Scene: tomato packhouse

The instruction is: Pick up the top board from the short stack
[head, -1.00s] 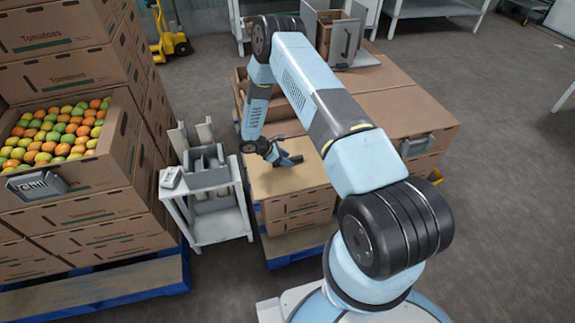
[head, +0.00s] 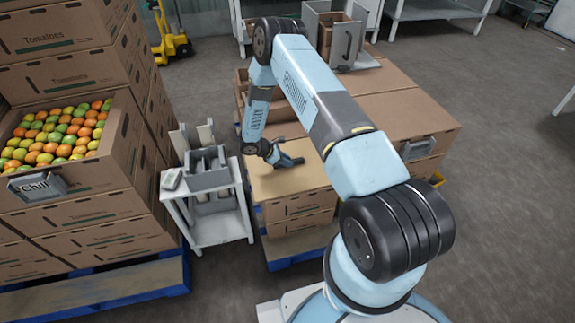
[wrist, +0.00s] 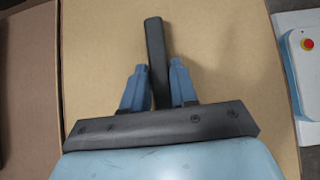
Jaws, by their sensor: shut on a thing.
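The short stack (head: 297,207) of brown cartons stands on a blue pallet, with a flat tan top board (head: 265,187) over it. The board fills most of the wrist view (wrist: 225,75). My gripper (head: 296,161) is low over the board. In the wrist view its two blue fingers (wrist: 160,68) are closed on both sides of a dark upright bar (wrist: 155,40) that lies against the board like a handle. Whether the bar is fixed to the board is hidden. The board looks level, and I see no clear gap beneath it.
A grey side table (head: 222,229) with a grey holder (head: 208,178) stands close left of the stack. Left of it is a tall carton stack (head: 75,80) with an open tomato carton (head: 122,145). Wider cartons (head: 425,110) stand behind right. Floor at right is clear.

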